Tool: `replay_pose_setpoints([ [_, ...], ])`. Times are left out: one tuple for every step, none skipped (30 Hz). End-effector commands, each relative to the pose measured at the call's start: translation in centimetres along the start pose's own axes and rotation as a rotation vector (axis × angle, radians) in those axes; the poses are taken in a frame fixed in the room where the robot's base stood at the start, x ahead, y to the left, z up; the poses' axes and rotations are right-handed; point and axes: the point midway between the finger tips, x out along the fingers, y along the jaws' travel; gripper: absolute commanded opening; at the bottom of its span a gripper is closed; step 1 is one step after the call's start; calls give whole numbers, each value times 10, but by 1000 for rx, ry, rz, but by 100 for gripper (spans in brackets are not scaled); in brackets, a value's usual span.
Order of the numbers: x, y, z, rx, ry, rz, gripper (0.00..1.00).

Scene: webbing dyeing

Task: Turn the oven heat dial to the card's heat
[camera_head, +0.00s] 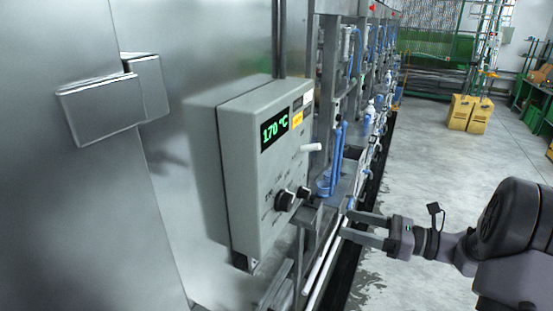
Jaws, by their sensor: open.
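A grey control box (240,170) is mounted on the steel oven wall. Its display (274,130) reads 170 °C in green. A black dial (284,200) sits low on its front face, with a second, smaller black knob (304,192) to its right. I cannot tell from their markings which is the heat dial. My gripper (346,224) is open and empty, to the right of and slightly below both knobs, apart from them. Its two fingers point left toward the box. No card with a readable heat is visible.
A white lever (310,147) sticks out from the box above the knobs. A steel latch (112,100) juts from the oven door at left. Pipes and blue fittings (338,150) line the machine behind. Yellow boxes (470,112) stand on the open floor (430,160) at right.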

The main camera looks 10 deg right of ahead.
Motion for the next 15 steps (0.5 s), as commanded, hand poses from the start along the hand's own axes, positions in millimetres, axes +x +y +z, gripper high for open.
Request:
replay_pose_setpoints([
  [-5, -5, 4, 17, -21, -14, 68],
  [-5, -7, 4, 22, -28, -18, 68],
  [-2, -8, 3, 25, -34, -20, 68],
  [2, -9, 3, 26, -35, -20, 68],
  [8, -8, 2, 26, -34, -19, 68],
  [18, -8, 2, 26, -32, -17, 68],
  [26, -8, 2, 27, -33, -17, 68],
  [35, -8, 2, 26, -31, -15, 68],
  [48, -8, 3, 25, -31, -14, 68],
  [57, -8, 3, 25, -31, -14, 68],
  [67, -8, 4, 25, -30, -14, 68],
  [79, -8, 4, 25, -30, -13, 68],
  [88, -8, 4, 24, -29, -13, 68],
  [97, -8, 5, 24, -30, -14, 68],
  [109, -8, 5, 24, -30, -14, 68],
])
